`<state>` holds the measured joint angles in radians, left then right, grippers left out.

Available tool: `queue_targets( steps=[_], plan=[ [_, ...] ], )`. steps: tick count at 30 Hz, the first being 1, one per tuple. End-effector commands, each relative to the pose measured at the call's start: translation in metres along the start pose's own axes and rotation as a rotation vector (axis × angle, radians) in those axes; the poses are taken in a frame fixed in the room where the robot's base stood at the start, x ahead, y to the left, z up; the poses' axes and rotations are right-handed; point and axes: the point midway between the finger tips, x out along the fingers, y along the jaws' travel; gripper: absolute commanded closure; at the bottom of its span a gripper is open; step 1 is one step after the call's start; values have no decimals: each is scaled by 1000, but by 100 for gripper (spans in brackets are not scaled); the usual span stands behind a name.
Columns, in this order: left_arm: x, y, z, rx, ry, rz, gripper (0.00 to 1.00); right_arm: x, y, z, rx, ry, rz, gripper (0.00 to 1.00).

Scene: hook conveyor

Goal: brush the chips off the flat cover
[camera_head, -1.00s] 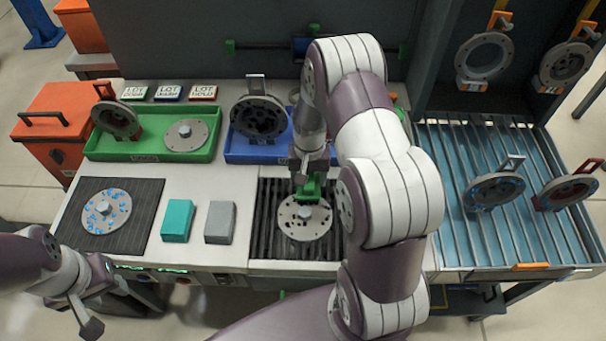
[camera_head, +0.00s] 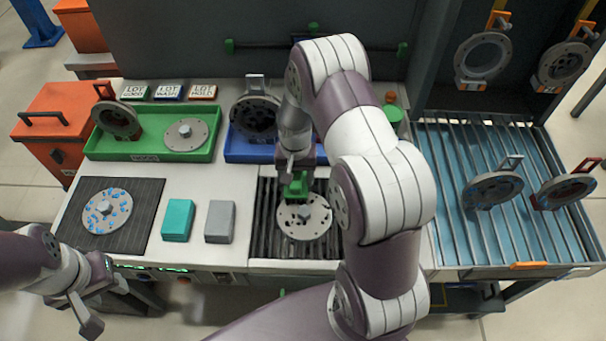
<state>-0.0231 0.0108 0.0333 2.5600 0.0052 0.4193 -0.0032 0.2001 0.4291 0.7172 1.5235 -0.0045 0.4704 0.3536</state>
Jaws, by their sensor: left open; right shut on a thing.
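A flat grey cover (camera_head: 304,224) with a central knob and a ring of holes lies on the dark slatted grate at the front middle. My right gripper (camera_head: 298,172) is shut on a green brush (camera_head: 296,187), held at the cover's far left edge. The brush hides that part of the rim; I cannot tell whether its bristles touch. My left gripper (camera_head: 103,303) is open and empty, low at the left, in front of the bench. Another flat cover (camera_head: 103,208), speckled with blue, lies on a black mat (camera_head: 147,218).
A teal block (camera_head: 178,220) and a grey block (camera_head: 219,222) stand between mat and grate. A green tray (camera_head: 150,150) and a blue tray (camera_head: 240,155) hold covers behind. A blue slatted rack (camera_head: 450,180) with more covers is at the right. My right arm crosses the middle.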

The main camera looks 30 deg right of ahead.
Motion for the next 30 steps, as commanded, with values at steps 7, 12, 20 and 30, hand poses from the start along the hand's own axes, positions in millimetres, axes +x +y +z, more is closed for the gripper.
queue_targets(
  steps=[7, 12, 20, 30],
  plan=[
    [-3, 0, 0, 0, 0, 0, 57, 1, 15, 0, 3, 0, 0, 61],
    [-4, 0, 0, 0, 0, 0, 57, 2, 23, 0, 1, 1, 0, 61],
    [-9, 0, -1, 0, 0, 0, 57, 0, 40, 0, 2, -1, 0, 61],
    [-10, 0, -1, 0, 0, 0, 57, 0, 44, 0, 0, 0, 0, 61]
  ],
)
